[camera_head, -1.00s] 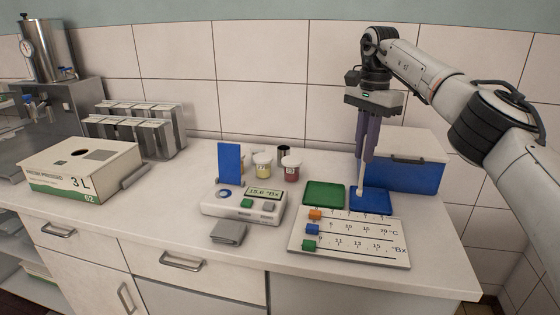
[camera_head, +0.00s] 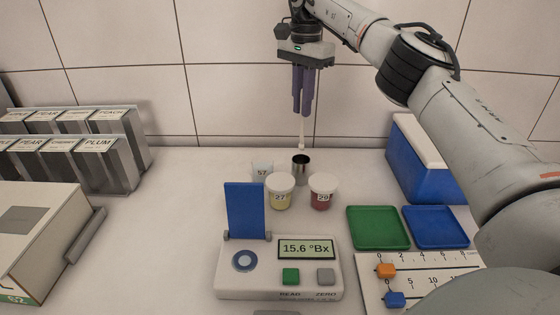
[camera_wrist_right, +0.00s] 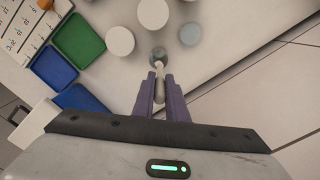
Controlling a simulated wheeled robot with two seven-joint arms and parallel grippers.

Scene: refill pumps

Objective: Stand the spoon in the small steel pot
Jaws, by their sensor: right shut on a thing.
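My right gripper (camera_head: 303,108) is shut on a thin pale spoon (camera_head: 302,135), which hangs down from the fingers. The small steel pot (camera_head: 300,168) stands on the counter right below the spoon. In the head view the spoon's lower end is at the pot's far rim; I cannot tell whether it is above or inside the mouth. In the right wrist view the gripper (camera_wrist_right: 160,88) holds the spoon (camera_wrist_right: 159,92) pointing toward the pot (camera_wrist_right: 158,53). My left gripper is not in view.
Lidded cups numbered 27 (camera_head: 280,192) and 29 (camera_head: 321,192) stand just in front of the pot, with cup 57 (camera_head: 262,170) at its left. A refractometer (camera_head: 280,265) is nearer. Green (camera_head: 378,228) and blue (camera_head: 435,227) trays and a blue box (camera_head: 425,160) lie right.

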